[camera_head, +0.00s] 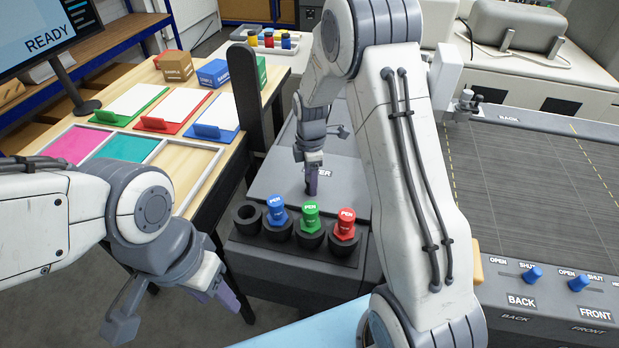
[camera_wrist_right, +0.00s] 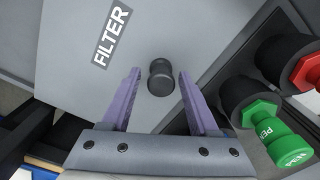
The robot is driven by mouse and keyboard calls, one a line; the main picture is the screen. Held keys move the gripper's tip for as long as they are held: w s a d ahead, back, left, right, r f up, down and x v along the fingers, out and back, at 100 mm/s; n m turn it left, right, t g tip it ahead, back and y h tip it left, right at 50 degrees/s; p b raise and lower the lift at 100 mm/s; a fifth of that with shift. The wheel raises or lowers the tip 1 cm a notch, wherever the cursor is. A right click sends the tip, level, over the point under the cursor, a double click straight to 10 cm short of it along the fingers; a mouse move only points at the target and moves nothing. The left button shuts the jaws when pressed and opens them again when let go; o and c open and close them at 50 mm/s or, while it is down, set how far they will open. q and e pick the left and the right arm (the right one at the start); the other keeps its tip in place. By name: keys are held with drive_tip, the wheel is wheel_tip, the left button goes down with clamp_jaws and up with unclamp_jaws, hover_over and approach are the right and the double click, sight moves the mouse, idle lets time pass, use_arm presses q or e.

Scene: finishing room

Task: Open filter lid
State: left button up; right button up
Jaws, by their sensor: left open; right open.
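The filter lid (camera_head: 278,185) is a flat grey panel behind the pen holders, and it lies shut. In the right wrist view the lid (camera_wrist_right: 210,40) carries a FILTER label (camera_wrist_right: 112,38) and a small black knob (camera_wrist_right: 160,78). My right gripper (camera_head: 311,185) is above the lid. In the wrist view its purple fingers (camera_wrist_right: 158,95) are open, one on each side of the knob, with gaps showing; I cannot tell its height over the lid. In the head view the gripper hides the knob. My left gripper (camera_head: 180,310) is open and empty at lower left, away from the lid.
Blue (camera_head: 278,212), green (camera_head: 310,216) and red (camera_head: 345,225) pens stand in black holders in front of the lid; the leftmost holder (camera_head: 248,216) is empty. A wooden table (camera_head: 205,180) with trays is left. A grey bed (camera_head: 530,190) with BACK and FRONT switches is right.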

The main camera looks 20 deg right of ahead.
clamp_jaws()
drive_tip(key=shift+w+r, duration=0.1)
idle(1.3)
